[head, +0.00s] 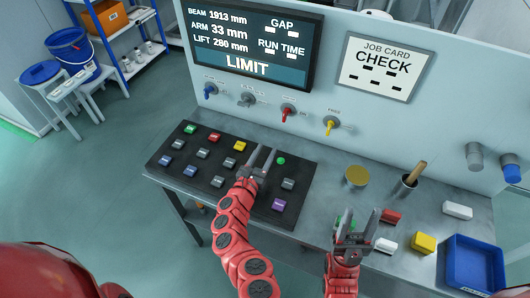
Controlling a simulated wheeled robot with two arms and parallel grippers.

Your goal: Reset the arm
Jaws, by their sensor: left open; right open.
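A black button pad (170,182) lies on the bench with several coloured buttons. Its far row shows a green button (190,129), a red button (214,137) and a yellow button (240,146). A purple button (279,205) is near the right front; grey and blue ones fill other places. My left gripper (264,154) is open over the pad, between the yellow button and a small round green piece (281,160), and hides part of the pad. My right gripper (362,214) is open, right of the pad. The screen (252,45) reads ARM 33 mm and LIMIT.
Blue, grey, red and yellow levers (331,125) line the upright panel. A job card (384,66) reads CHECK. Shelving stands back left.

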